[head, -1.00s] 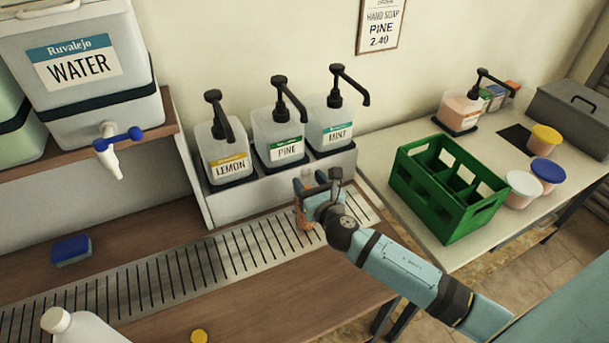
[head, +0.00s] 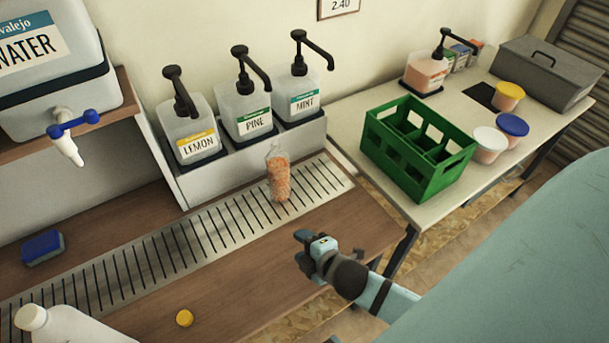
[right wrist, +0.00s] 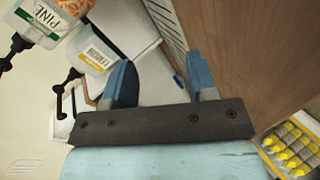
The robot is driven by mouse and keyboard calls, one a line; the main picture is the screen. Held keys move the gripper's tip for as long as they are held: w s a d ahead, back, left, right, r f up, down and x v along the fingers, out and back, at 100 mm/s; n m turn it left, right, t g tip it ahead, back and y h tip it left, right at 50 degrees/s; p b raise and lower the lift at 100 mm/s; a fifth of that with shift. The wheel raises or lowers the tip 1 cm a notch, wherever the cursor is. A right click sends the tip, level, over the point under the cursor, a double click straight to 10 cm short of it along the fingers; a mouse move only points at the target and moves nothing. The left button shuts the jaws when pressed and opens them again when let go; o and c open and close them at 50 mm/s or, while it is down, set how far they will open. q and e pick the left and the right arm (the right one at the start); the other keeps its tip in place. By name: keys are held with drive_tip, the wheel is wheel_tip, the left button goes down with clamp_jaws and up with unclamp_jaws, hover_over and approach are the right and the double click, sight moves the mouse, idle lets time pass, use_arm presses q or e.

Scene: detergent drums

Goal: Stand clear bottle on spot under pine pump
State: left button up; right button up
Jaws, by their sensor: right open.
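The clear bottle (head: 278,178) holds orange-pink grains and stands upright on the slotted metal drip tray (head: 215,226). It is in front of the pine pump (head: 245,108), slightly right of it in the picture, below its spout. I cannot tell whether it is exactly under the nozzle. My right gripper (head: 308,250) is open and empty, apart from the bottle, over the counter's front right part. In the right wrist view its fingers (right wrist: 161,82) are spread with nothing between them. The pine label (right wrist: 32,14) shows there too. My left gripper is not in view.
The lemon pump (head: 192,135) and mint pump (head: 302,95) flank the pine pump. A green crate (head: 417,150) and tubs stand on the right table.

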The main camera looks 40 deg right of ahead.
drive_tip(key=s+a+f+m, duration=0.1)
drive_tip(key=s+m, duration=0.1)
drive_tip(key=m, duration=0.2)
drive_tip(key=s+a+f+m+g+y, duration=0.1)
drive_tip(key=s+a+m, duration=0.1)
drive_tip(key=m, duration=0.2)
drive_tip(key=s+a+f+m, duration=0.1)
drive_tip(key=s+f+m, duration=0.1)
drive_tip(key=m, duration=0.2)
drive_tip(key=shift+s+a+f+m+g+y, duration=0.1)
drive_tip(key=shift+s+a+m+g+y, duration=0.05)
drive_tip(key=shift+s+m+g+y, duration=0.25)
